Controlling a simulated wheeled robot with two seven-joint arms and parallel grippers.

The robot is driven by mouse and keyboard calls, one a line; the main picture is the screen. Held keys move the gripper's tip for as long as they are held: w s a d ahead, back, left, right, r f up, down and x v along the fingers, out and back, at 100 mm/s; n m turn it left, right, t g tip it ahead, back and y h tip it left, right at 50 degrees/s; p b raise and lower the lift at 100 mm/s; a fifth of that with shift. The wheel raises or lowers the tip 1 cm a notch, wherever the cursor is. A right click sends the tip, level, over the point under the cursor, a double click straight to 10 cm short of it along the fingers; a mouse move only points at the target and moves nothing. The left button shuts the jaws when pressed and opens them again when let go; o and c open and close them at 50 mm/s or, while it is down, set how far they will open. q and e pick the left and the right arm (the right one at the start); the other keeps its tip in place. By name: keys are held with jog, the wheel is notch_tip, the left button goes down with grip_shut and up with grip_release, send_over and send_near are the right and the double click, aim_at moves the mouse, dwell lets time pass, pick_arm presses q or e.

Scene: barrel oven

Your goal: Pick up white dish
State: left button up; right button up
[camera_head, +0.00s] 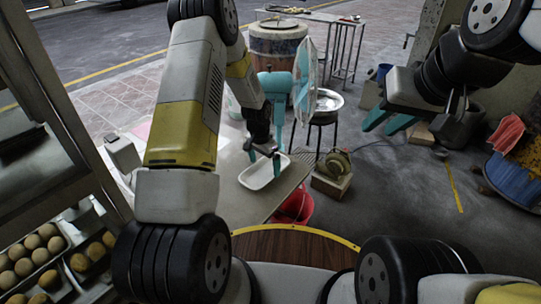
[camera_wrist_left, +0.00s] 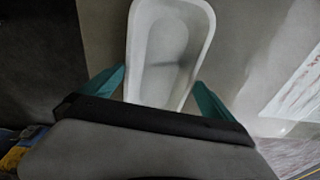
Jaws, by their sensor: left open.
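The white dish (camera_head: 256,176) is a shallow, long dish with rounded ends. It lies on the pale table (camera_head: 234,208) near the table's right edge in the head view. My left gripper (camera_head: 264,160) is at the far end of the dish. In the left wrist view the dish (camera_wrist_left: 168,45) runs between the two teal fingers of my left gripper (camera_wrist_left: 158,92), which are spread open. I cannot tell whether they touch the rim. My right gripper (camera_head: 388,121) is raised at the upper right, away from the dish, with its teal fingers apart and nothing between them.
A red bucket (camera_head: 294,207) stands by the table's right edge. Racks of buns (camera_head: 34,252) are at the lower left. A barrel oven (camera_head: 278,42) stands at the back.

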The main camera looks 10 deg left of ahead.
pick_arm(q)
jog(key=shift+w+d+f, duration=0.1)
jog(key=shift+f, duration=0.85)
jog(key=shift+c, duration=0.2)
jog(key=c, duration=1.2)
jog(key=shift+o, duration=0.2)
jog(key=shift+r, duration=0.1)
